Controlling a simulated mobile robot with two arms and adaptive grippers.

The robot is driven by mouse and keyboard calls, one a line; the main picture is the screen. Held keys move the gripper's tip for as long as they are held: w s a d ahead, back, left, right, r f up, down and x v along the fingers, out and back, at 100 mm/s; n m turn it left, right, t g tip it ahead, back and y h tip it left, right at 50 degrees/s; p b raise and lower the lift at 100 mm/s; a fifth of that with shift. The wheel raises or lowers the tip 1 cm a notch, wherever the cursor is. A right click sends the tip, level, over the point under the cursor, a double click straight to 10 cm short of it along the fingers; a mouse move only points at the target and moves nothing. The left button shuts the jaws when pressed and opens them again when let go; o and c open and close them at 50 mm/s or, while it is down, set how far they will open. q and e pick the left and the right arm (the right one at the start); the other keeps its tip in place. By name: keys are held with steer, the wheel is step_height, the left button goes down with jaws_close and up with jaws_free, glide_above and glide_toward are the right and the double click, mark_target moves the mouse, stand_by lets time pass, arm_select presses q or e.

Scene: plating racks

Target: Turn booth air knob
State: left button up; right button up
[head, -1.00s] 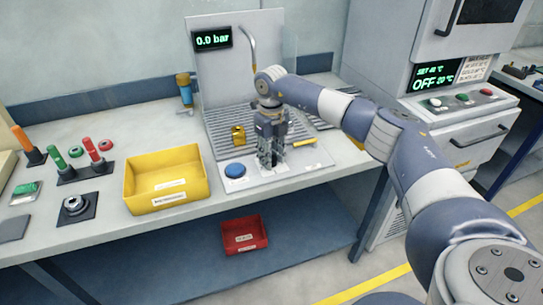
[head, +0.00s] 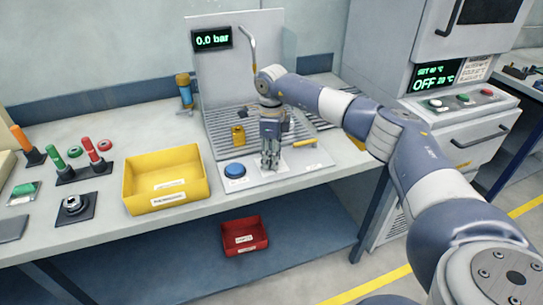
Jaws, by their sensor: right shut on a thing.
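My right gripper (head: 270,160) points straight down at the front plate of the booth (head: 238,80), between a blue button and a yellow-handled part. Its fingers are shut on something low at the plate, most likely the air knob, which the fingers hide. The blue button (head: 235,170) is just left of the gripper, apart from it. The yellow handle (head: 305,142) lies to its right. The booth display (head: 211,39) reads 0.0 bar. My left gripper is not in view.
A yellow bin (head: 166,182) stands left of the booth, and a small brass part (head: 238,135) sits on the slatted grate. A red bin (head: 244,236) is on the lower shelf. An oven cabinet (head: 430,80) stands at the right.

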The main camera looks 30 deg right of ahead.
stand_by(0.5)
steer(key=o, duration=1.1)
steer(key=shift+r, duration=0.1)
step_height(320, 180, up, 12)
steer(key=shift+f, duration=0.1)
